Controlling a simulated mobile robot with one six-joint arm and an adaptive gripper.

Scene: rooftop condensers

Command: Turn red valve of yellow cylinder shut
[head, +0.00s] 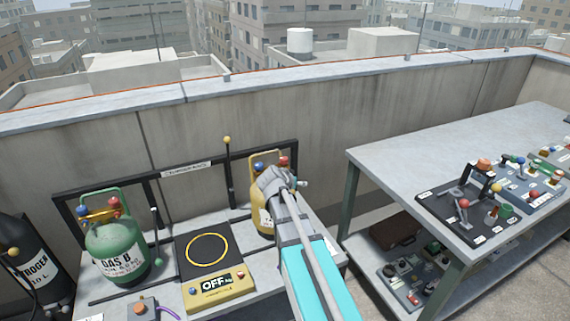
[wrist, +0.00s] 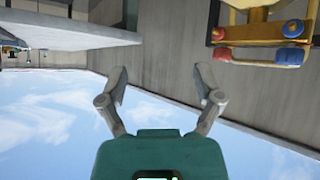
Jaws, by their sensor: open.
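The yellow cylinder (head: 257,205) stands on the low bench in the head view, partly hidden behind my arm. Its red valve (head: 283,161) shows at the top right, with a blue valve (head: 257,167) to the left. My gripper (head: 299,183) is just in front of and below the red valve. In the wrist view the picture is upside down and the cylinder's yellow top (wrist: 262,14) is at the upper right, with red and blue parts. There my gripper (wrist: 159,76) is open, with nothing between its fingers, and the cylinder is off to the right.
A green gas cylinder (head: 117,250) stands at the left. A scale (head: 208,251) with a yellow ring and an OFF display (head: 216,283) lies between the cylinders. A grey table (head: 450,165) with tools stands at the right. A concrete parapet (head: 330,115) runs behind.

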